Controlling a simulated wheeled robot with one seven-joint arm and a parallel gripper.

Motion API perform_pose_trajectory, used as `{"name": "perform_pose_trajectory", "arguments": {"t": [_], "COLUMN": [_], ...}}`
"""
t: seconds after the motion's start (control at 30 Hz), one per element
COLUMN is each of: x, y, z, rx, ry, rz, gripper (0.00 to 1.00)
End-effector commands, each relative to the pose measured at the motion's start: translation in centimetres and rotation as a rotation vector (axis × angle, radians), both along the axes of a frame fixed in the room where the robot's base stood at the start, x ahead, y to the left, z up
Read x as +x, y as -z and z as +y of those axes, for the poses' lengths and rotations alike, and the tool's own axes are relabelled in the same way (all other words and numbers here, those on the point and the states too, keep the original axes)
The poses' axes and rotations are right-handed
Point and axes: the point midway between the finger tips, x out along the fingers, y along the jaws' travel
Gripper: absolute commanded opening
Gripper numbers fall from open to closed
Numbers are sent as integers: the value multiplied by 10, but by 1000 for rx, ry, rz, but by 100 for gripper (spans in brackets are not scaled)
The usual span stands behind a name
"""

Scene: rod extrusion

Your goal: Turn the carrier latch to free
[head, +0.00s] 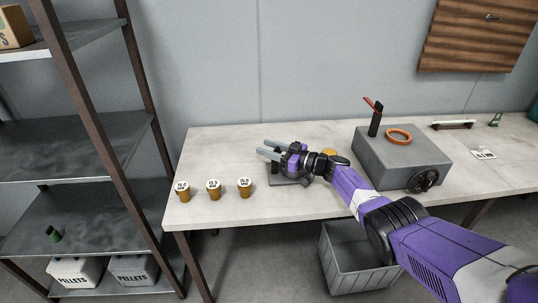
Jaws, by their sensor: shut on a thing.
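My gripper (272,151) is above the middle of the table's left half, its grey fingers pointing left. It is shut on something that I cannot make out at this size. A dark flat fixture (290,181) sits on the table just below my gripper, partly covered by it. I cannot tell whether they touch. No carrier latch shows clearly. A grey box-shaped machine (385,161) stands to the right, with a black handwheel (425,180) on its front, an orange ring (398,136) on top and a red-handled lever (373,104) on a black post.
Several amber jars with white lids (213,189) stand near the table's (225,150) front left. An amber piece (329,153) lies behind my arm. A grey crate (340,262) is below the front edge. A dark shelf rack (75,160) stands left. The table's back left is clear.

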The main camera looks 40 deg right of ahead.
Motion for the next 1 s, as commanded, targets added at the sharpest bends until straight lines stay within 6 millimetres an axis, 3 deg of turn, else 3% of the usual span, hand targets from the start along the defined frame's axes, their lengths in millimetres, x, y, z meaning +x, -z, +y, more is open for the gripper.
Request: {"name": "perform_pose_trajectory", "arguments": {"t": [0.73, 0.77, 0.8, 0.87, 1.0], "x": [0, 0, 0, 0, 0], "y": [-1, -1, -1, -1, 0], "z": [3, 3, 3, 3, 3], "rx": [-2, -2, -2, -2, -2], "ry": [-78, -78, -78, -78, -77], "rz": [3, 3, 3, 2, 2], "gripper": [0, 42, 50, 61, 62]}}
